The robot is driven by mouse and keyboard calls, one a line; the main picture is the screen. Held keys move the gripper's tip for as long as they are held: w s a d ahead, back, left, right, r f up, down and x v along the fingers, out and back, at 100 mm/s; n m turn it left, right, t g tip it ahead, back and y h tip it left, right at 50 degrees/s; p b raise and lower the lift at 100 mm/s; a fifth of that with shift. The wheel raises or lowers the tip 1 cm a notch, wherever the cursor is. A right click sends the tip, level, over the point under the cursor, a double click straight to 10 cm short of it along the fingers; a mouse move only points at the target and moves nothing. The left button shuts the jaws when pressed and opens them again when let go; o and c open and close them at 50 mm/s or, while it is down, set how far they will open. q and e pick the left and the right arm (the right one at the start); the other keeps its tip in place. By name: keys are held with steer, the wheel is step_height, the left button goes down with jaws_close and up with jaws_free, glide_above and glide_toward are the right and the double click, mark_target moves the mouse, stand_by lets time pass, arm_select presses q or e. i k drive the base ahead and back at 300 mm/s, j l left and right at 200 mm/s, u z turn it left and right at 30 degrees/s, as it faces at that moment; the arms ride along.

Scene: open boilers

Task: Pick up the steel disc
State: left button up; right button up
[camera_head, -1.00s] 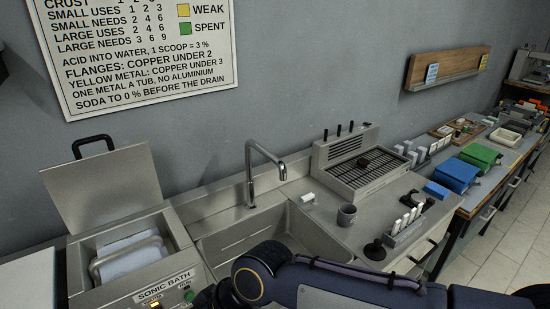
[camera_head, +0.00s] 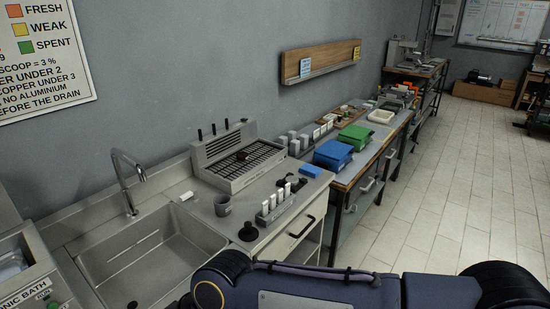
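I cannot make out a steel disc for certain in the head view. A small dark brown object (camera_head: 243,156) lies on the slatted grille (camera_head: 240,168) of the steel unit behind the counter; its material is too small to tell. My dark blue arm crosses the bottom of the picture, and neither gripper's fingers show. What lies behind the arm is hidden.
An empty-looking sink (camera_head: 148,262) with a tap (camera_head: 125,183) stands at left, beside the sonic bath (camera_head: 32,275). A grey cup (camera_head: 222,205), a black knobbed tool (camera_head: 248,231) and a rack of white-topped vials (camera_head: 276,206) stand on the counter. Blue (camera_head: 333,154) and green (camera_head: 354,137) bins follow.

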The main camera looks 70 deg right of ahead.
mark_target(241, 156)
steer(key=l+z, duration=0.15)
steer(key=z, duration=0.25)
steer(key=i+l+z, duration=0.1)
steer(key=z, duration=0.3)
steer(key=l+z, duration=0.1)
steer(key=z, duration=0.3)
steer(key=i+z, duration=0.15)
steer(key=z, duration=0.25)
steer(key=i+l+z, duration=0.1)
steer(key=z, duration=0.35)
steer(key=i+l, duration=0.1)
steer(key=i+l+u, duration=0.15)
steer(key=u, duration=0.85)
steer(key=l+u, duration=0.4)
steer(key=l, duration=0.15)
steer(key=l+u, duration=0.4)
steer(key=l, duration=0.15)
steer(key=k+l+u, duration=0.2)
steer(key=l+u, duration=0.2)
steer(key=l, duration=0.65)
steer(key=k+l+u, duration=0.1)
steer(key=l, duration=0.5)
steer(key=k+l, duration=0.1)
steer(key=l, duration=0.55)
